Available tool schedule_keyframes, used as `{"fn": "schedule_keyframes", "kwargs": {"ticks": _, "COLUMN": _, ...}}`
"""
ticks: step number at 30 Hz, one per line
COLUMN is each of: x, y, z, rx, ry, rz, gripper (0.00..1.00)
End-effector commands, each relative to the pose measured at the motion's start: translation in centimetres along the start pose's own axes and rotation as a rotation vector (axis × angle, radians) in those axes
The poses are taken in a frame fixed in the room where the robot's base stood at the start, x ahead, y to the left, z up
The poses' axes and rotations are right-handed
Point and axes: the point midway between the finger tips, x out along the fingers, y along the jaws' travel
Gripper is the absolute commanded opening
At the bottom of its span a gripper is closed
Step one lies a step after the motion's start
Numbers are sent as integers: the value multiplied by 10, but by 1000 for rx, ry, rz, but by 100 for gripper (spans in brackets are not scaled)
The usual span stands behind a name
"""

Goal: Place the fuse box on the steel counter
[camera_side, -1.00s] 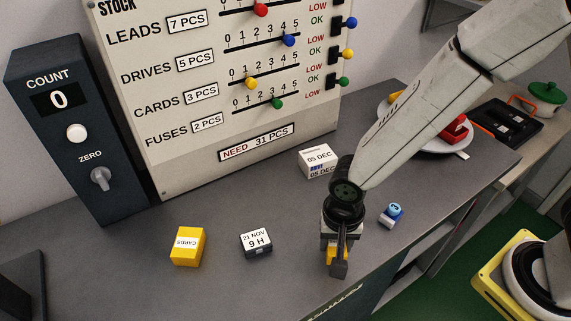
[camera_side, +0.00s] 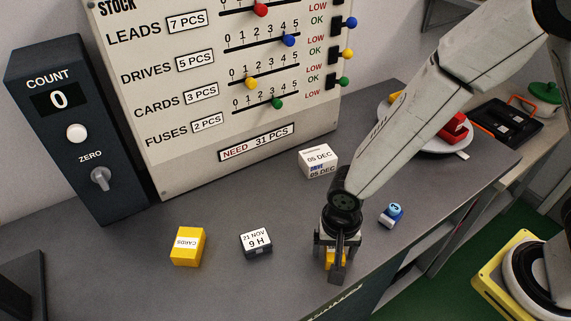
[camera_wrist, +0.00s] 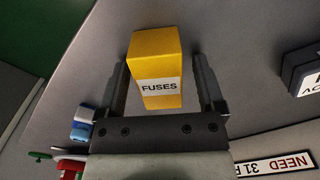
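The yellow fuse box (camera_wrist: 160,62), labelled FUSES, is between the two fingers of my gripper (camera_wrist: 160,75) in the wrist view, with a gap on each side. In the side view the fuse box (camera_side: 331,259) is partly hidden by my gripper (camera_side: 333,264), which points down near the front edge of the grey steel counter (camera_side: 215,290). The box appears to rest on the counter, though its underside is hidden. My gripper is open around it.
A yellow CARDS box (camera_side: 188,246), a dark dated box (camera_side: 256,243) and a white dated box (camera_side: 318,161) stand on the counter. A small blue item (camera_side: 391,215) is right of my gripper. The stock board (camera_side: 225,90) and count box (camera_side: 65,130) stand behind.

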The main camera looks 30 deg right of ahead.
Motion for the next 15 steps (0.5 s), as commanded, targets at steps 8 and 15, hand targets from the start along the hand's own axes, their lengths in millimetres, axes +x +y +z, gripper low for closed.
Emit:
{"fn": "schedule_keyframes", "kwargs": {"ticks": 8, "x": -1, "y": 0, "z": 0, "rx": 0, "ry": 0, "rz": -1, "gripper": 87}}
{"fn": "schedule_keyframes", "kwargs": {"ticks": 15, "x": -12, "y": 0, "z": 0, "rx": 0, "ry": 1, "rz": -2, "gripper": 87}}
